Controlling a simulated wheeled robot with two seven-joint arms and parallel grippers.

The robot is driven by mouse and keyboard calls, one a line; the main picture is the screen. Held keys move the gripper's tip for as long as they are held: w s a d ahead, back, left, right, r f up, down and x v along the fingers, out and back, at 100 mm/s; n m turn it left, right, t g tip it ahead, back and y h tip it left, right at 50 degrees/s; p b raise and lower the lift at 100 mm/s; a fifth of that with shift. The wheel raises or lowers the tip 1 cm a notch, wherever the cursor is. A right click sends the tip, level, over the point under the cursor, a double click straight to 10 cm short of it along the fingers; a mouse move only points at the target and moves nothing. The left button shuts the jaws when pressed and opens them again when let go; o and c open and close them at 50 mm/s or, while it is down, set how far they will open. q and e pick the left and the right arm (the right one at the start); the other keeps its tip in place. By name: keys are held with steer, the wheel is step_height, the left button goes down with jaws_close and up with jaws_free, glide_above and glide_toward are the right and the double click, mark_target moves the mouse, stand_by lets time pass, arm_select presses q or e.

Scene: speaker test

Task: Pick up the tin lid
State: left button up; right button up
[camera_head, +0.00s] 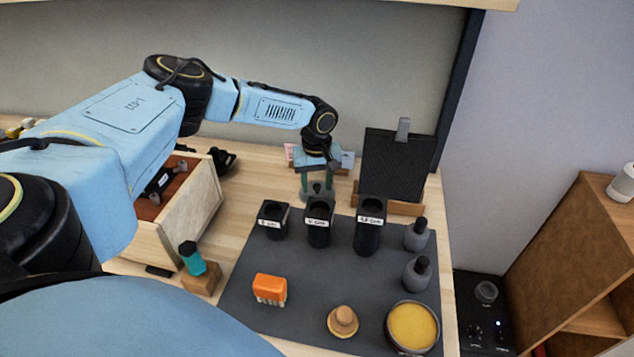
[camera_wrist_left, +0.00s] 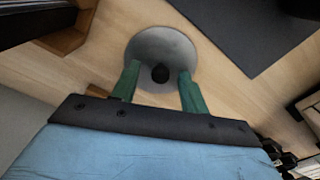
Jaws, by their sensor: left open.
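The tin lid is a round grey disc with a black knob in its middle. In the left wrist view the tin lid (camera_wrist_left: 158,42) lies on the wooden table top, its knob between my green fingertips. In the head view the lid (camera_head: 307,195) shows partly, behind the black canisters. My left gripper (camera_head: 317,182) points down over it, fingers apart. It also shows in the left wrist view (camera_wrist_left: 159,74), open, with a finger on each side of the knob. I cannot tell whether the fingers touch the lid. My right gripper is not in view.
Labelled black canisters (camera_head: 318,222) stand close in front of the lid on a dark mat (camera_head: 330,282). A black board in a wooden stand (camera_head: 398,165) is to the right. A wooden box (camera_head: 203,205) stands left. An orange brush (camera_head: 269,289) and yellow-topped bowl (camera_head: 411,327) lie nearer.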

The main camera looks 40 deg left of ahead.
arm_select(q)
jaws_close()
steer(key=shift+r, duration=0.1)
